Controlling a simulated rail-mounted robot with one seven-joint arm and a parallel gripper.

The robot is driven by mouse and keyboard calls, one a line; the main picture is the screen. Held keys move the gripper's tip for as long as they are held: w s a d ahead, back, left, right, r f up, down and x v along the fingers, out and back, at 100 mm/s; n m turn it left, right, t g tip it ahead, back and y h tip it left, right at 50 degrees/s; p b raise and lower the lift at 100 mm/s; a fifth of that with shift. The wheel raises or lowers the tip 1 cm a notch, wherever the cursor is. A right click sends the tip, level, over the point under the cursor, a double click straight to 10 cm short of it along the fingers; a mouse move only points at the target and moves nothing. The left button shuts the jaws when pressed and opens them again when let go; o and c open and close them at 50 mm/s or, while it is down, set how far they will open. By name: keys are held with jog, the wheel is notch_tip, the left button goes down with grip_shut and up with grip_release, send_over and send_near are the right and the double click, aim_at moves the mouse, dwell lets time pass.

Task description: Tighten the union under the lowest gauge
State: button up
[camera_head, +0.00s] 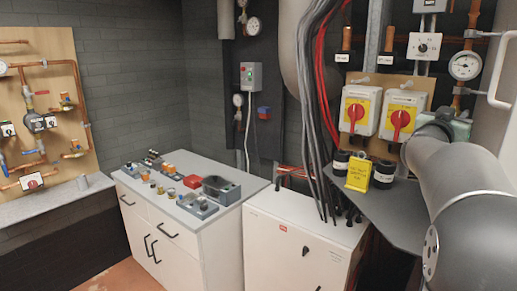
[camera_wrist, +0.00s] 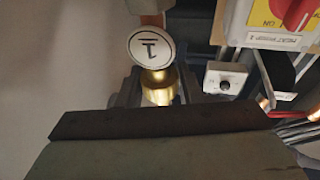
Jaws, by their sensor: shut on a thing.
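In the wrist view, a brass union (camera_wrist: 159,88) sits between the two dark fingers of my gripper (camera_wrist: 158,92), which is shut on it. In the head view, a round gauge (camera_head: 466,65) is on a copper pipe at the right, above the end of my arm. A smaller gauge (camera_head: 238,99) hangs on the back wall, and another (camera_head: 253,25) is higher up.
Two yellow switches with red knobs (camera_head: 355,114) (camera_head: 401,120) are left of my arm; one shows in the wrist view (camera_wrist: 282,20). Black and red cables (camera_head: 318,90) hang near them. A cabinet (camera_head: 210,232) carries loose parts.

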jog(key=shift+r+m+g+h+p, duration=0.1)
jog(key=shift+m+g+h+p, duration=0.25)
jog(key=shift+p, duration=0.3)
jog(key=shift+d+g, duration=0.1)
jog(key=shift+g, duration=0.15)
jog(key=o, duration=1.1)
jog(key=shift+s, duration=0.1)
jog(key=shift+o, duration=0.2)
jog(key=shift+f+t+b, duration=0.35)
jog(key=shift+t+b, duration=0.25)
jog(key=shift+b, duration=0.35)
jog(key=n+t+y+b, duration=0.3)
jog(key=y+b, duration=0.1)
jog(key=b, duration=0.4)
jog(key=n+t+b, duration=0.1)
jog(key=b, duration=0.3)
jog(key=shift+w+y, duration=0.2)
jog(key=shift+y, duration=0.05)
jog(key=b, duration=0.2)
jog(key=shift+s+t+y+b, duration=0.1)
jog(key=shift+t+y+b, duration=0.2)
jog(key=shift+y+b, duration=0.1)
jog(key=shift+r+n, duration=0.15)
jog(key=shift+n, duration=0.1)
